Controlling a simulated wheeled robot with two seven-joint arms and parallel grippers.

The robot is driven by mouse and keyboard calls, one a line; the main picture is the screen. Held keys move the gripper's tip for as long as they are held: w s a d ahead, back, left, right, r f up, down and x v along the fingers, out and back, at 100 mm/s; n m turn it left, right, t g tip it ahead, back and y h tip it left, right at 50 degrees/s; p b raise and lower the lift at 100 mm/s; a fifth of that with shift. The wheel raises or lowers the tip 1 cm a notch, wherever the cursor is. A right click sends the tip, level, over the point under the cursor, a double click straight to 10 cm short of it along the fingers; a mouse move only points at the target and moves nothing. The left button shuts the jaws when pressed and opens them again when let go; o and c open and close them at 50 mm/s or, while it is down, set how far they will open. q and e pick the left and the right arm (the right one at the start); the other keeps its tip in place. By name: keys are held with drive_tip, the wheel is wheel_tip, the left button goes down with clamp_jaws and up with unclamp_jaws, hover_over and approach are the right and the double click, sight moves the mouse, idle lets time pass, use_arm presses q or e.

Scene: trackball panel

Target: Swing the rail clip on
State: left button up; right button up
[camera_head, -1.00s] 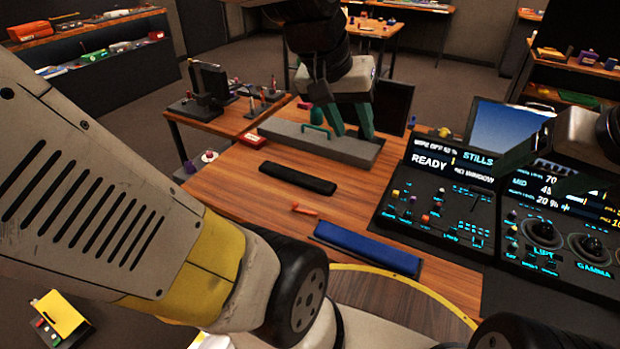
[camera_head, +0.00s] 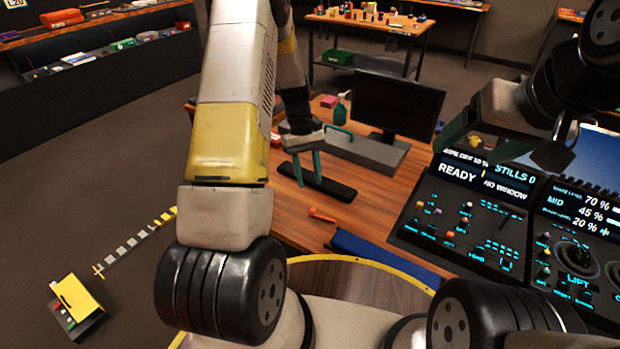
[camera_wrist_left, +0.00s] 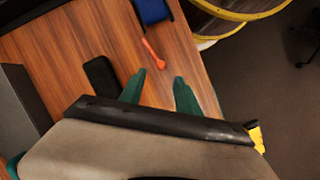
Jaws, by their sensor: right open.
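No part is clearly recognisable as the rail clip. A small orange piece (camera_head: 321,215) lies on the wooden table, and it also shows in the left wrist view (camera_wrist_left: 153,53) just beyond the fingertips. A black bar (camera_head: 335,187) lies behind it. My left gripper (camera_head: 309,180) is open and empty, over the black bar in the head view. Its teal fingers are spread apart in the left wrist view (camera_wrist_left: 160,77). My right gripper (camera_head: 468,151) is open above the console, apart from these pieces.
A blue bar (camera_head: 380,257) lies near the table's front edge. A monitor (camera_head: 400,102) stands behind the grey block. The control console (camera_head: 465,205) with lit screens fills the right. Bare wood (camera_head: 375,205) shows between the black bar and the console.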

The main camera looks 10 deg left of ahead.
sight(313, 208)
use_arm(q)
drive_tip(key=x, duration=0.8)
drive_tip(key=shift+a+f, duration=0.2)
drive_tip(key=shift+f, duration=0.05)
clamp_jaws()
idle(1.1)
